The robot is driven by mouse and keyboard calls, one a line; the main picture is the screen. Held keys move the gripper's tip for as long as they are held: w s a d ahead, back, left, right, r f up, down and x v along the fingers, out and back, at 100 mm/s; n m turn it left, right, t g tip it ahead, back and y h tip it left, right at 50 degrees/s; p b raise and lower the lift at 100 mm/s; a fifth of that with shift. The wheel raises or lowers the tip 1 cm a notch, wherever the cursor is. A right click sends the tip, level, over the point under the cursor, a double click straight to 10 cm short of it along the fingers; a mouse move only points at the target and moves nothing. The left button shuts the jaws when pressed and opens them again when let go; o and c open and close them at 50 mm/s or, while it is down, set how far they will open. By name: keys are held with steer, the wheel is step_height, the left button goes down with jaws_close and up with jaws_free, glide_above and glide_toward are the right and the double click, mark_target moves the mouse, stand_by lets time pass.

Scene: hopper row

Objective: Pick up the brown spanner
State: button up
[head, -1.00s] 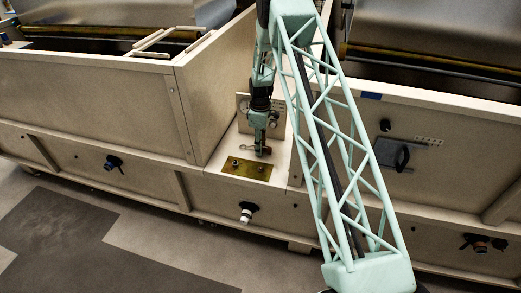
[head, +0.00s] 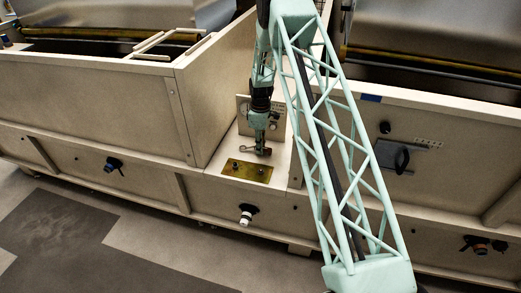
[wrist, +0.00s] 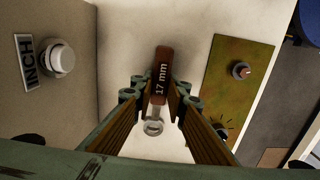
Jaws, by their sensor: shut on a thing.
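The brown spanner (wrist: 161,75) has a brown handle marked "17 mm" and a pale metal ring end that points toward the bottom of the wrist view. My gripper (wrist: 160,95) is shut on it, with one finger on each side of the handle. In the head view my gripper (head: 261,149) is low over the pale ledge, and the spanner's metal end (head: 246,148) sticks out to its left. Part of the handle is hidden by the fingers in the wrist view. I cannot tell whether the spanner still touches the ledge.
A brass plate (head: 247,170) with two small fittings lies just in front. A tall wooden hopper wall (head: 212,95) rises on the left. A round white knob (wrist: 60,58) sits beside an "INCH" label.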

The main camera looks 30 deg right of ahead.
step_height(320, 180, up, 9)
steer(key=shift+r+p, duration=0.1)
steer(key=shift+p, duration=0.6)
steer(key=o, duration=0.3)
steer(key=c, duration=0.3)
steer(key=shift+c, duration=0.2)
stand_by(0.4)
